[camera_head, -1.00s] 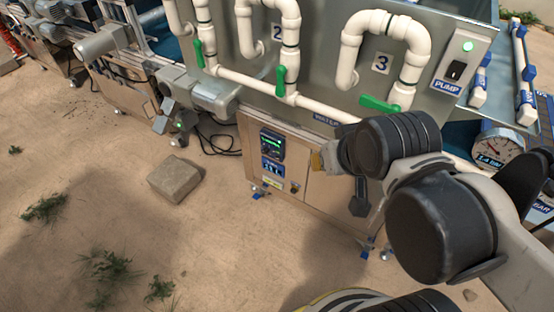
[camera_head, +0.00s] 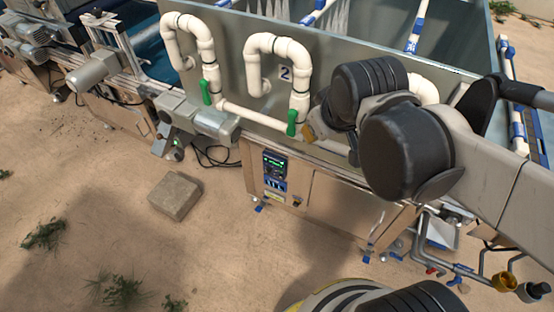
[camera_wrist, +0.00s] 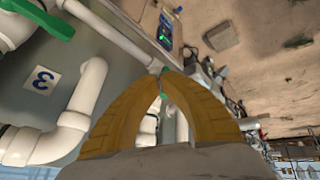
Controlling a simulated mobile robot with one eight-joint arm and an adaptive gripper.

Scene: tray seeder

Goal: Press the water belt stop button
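The water belt control panel (camera_head: 275,166) is a dark unit with a green-lit display, on the front of the steel cabinet. A blue strip with small controls (camera_head: 274,184) sits below it; I cannot tell which is the stop button. The panel also shows in the wrist view (camera_wrist: 165,30), near the top, beyond the fingertips. My gripper (camera_head: 307,132) is mostly hidden behind my arm in the head view; a yellow part shows up and right of the panel, in front of the pipes. In the wrist view its yellow fingers (camera_wrist: 164,73) meet at the tips, with nothing between them.
White pipes (camera_head: 262,50) with green valve handles (camera_head: 292,122) run above the cabinet (camera_head: 330,200). A small knob (camera_head: 297,203) is right of the panel. A grey motor (camera_head: 208,122) sticks out to the left. A stone block (camera_head: 175,196) lies on open sandy ground.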

